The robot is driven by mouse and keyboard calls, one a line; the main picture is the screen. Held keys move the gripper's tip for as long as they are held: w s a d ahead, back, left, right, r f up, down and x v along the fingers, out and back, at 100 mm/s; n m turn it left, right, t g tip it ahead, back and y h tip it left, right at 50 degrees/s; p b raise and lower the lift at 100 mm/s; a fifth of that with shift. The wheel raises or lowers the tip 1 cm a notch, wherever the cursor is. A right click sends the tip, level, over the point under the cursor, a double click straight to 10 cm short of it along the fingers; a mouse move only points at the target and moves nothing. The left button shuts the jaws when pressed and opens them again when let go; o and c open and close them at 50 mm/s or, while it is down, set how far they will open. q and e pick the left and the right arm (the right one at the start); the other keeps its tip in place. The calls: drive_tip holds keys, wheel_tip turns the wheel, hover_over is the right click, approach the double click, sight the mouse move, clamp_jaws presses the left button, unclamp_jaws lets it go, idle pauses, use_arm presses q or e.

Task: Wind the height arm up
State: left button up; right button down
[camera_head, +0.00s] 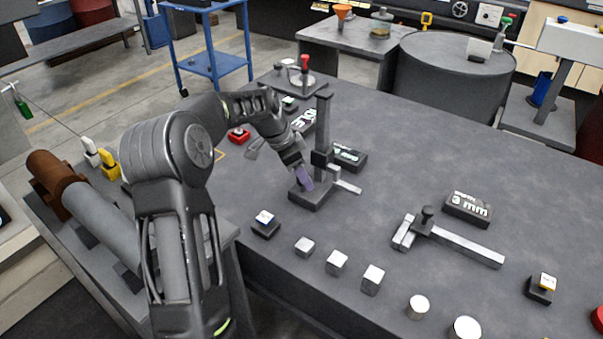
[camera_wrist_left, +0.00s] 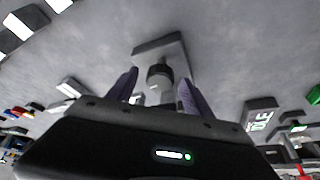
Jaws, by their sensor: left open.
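A height gauge stands on the grey table in the middle of the head view. It has a dark upright post (camera_head: 324,118), a dark base (camera_head: 318,196) and a light grey arm (camera_head: 346,186) low on the right of the post. My left gripper (camera_head: 304,178) is at the gauge, pointing down beside the post just above the base; its purple fingers partly hide the front. In the left wrist view the gripper (camera_wrist_left: 157,92) is open, with a dark round knob (camera_wrist_left: 158,73) between and slightly beyond its fingers. Contact cannot be told. My right gripper is not in view.
Several metal blocks and cylinders (camera_head: 336,262) line the table's front edge. A sliding caliper-like tool (camera_head: 460,243) and a "3 mm" display (camera_head: 468,207) lie to the right. Another display (camera_head: 349,156) stands close behind the gauge. The table between gauge and caliper is clear.

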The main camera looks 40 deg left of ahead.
use_arm(q)
drive_tip(key=v, duration=0.7)
drive_tip(key=shift+s+r, duration=0.2)
drive_tip(key=shift+r, duration=0.15)
drive_tip(key=shift+a, duration=0.1)
